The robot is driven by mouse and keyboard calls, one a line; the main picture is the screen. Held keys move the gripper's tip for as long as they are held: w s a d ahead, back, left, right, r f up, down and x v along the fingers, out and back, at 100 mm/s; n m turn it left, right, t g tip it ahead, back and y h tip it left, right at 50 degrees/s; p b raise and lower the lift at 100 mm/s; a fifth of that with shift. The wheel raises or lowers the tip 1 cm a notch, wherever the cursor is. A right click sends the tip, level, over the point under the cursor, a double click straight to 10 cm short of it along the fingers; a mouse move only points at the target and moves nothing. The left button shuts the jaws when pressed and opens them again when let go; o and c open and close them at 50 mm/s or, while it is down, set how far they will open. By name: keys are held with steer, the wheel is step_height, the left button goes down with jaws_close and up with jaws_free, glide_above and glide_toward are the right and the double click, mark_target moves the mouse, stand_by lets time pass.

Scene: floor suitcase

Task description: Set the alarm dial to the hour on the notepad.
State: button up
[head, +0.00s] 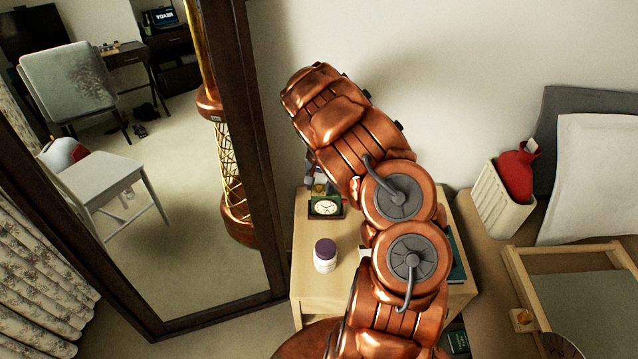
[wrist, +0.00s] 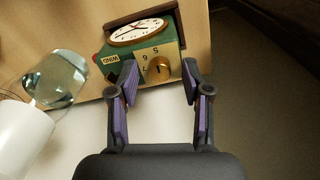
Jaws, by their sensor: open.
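A small green alarm clock (head: 325,207) with a round white face stands on the nightstand. In the wrist view the clock (wrist: 105,52) shows its face, a panel with the word WIND, and a brass dial (wrist: 158,68) with numbers beside it. The dial's exact setting is too small to read surely. My gripper (wrist: 160,84) is open, its two fingers on either side of the dial; I cannot tell whether they touch it. In the head view my arm covers part of the nightstand. I cannot make out a notepad in either view.
The nightstand (head: 305,275) also holds a white jar with a purple lid (head: 325,256) and a teal book (head: 457,262). A framed mirror (head: 262,150) stands to the left.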

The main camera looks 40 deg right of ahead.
jaws_close()
stand_by(0.4)
